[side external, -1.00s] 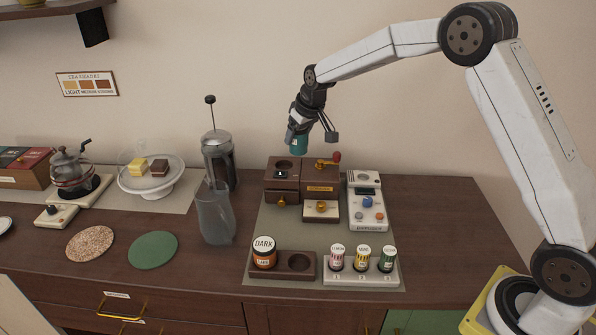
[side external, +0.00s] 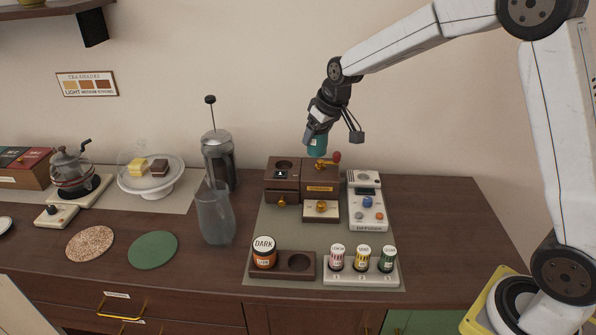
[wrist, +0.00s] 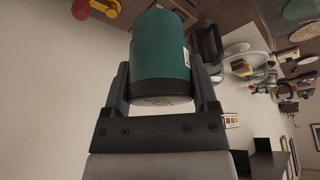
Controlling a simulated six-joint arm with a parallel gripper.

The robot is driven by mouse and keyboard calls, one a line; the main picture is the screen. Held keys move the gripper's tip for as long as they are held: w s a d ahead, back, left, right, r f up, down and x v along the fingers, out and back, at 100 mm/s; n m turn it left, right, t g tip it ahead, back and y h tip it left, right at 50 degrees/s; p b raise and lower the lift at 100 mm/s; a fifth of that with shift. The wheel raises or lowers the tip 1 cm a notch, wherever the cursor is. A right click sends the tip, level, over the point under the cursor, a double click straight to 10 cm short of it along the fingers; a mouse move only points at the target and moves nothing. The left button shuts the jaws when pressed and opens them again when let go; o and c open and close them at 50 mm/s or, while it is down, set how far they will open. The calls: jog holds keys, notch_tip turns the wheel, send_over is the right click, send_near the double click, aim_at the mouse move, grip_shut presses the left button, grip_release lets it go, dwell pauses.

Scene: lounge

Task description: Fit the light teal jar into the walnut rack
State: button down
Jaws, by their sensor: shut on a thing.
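My gripper (side external: 318,136) is shut on the light teal jar (side external: 316,148) and holds it in the air above the wooden grinder box at the back of the counter. In the wrist view the teal jar (wrist: 160,58) fills the space between the two fingers (wrist: 163,100), with its dark end toward the palm and a white label on one side. The walnut rack (side external: 282,272) lies at the front of the counter. Its left hole holds an orange jar with a DARK label (side external: 264,252). Its right hole (side external: 299,262) is empty.
A white rack (side external: 361,278) with several small labelled jars stands right of the walnut rack. The wooden grinder box (side external: 283,186) and a white scale-like device (side external: 367,202) are behind. A glass pitcher (side external: 215,215) and French press (side external: 217,158) stand to the left.

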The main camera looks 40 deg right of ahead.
dwell(0.4)
jog(key=shift+s+a+f, duration=0.1)
jog(key=shift+a+f, duration=0.15)
jog(key=shift+a, duration=0.3)
jog(key=s+a+f+n+y, duration=0.1)
jog(key=s+a+f+n, duration=0.2)
jog(key=a, duration=0.4)
jog(key=s+a+f+n+y, duration=0.1)
jog(key=s+a+f+n, duration=0.2)
jog(key=s+a+f, duration=0.3)
jog(key=shift+s+a+f+g, duration=0.2)
jog(key=shift+s+a+g, duration=0.1)
jog(key=shift+s+a, duration=0.75)
jog(key=shift+s+d+f, duration=0.15)
jog(key=shift+f, duration=2.85)
jog(key=shift+f, duration=0.2)
jog(key=shift+r, duration=0.15)
jog(key=shift+r, duration=1.85)
